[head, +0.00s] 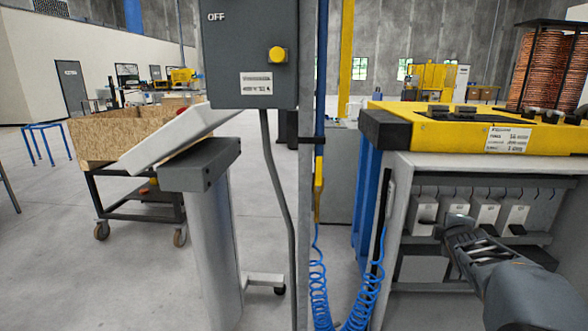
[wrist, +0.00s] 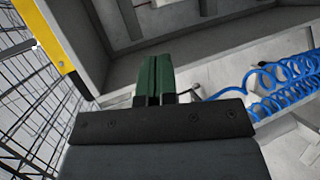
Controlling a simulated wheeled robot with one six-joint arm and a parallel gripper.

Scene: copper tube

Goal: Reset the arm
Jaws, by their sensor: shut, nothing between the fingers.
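My arm reaches in from the lower right of the head view, and its gripper end (head: 458,226) is in front of the machine's lower front, near a row of grey boxes (head: 484,212). In the wrist view my gripper (wrist: 154,62) shows two dark green fingers side by side, pressed together with nothing between them. The fingers point toward a grey panel of the machine. In the head view the fingers are too small and dark to make out clearly.
The yellow-topped machine (head: 460,135) stands right. A coiled blue hose (head: 320,290) hangs left of my gripper and also shows in the wrist view (wrist: 265,85). A control box (head: 250,60) on a post and a wooden crate cart (head: 110,145) stand left. Open floor lies at left.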

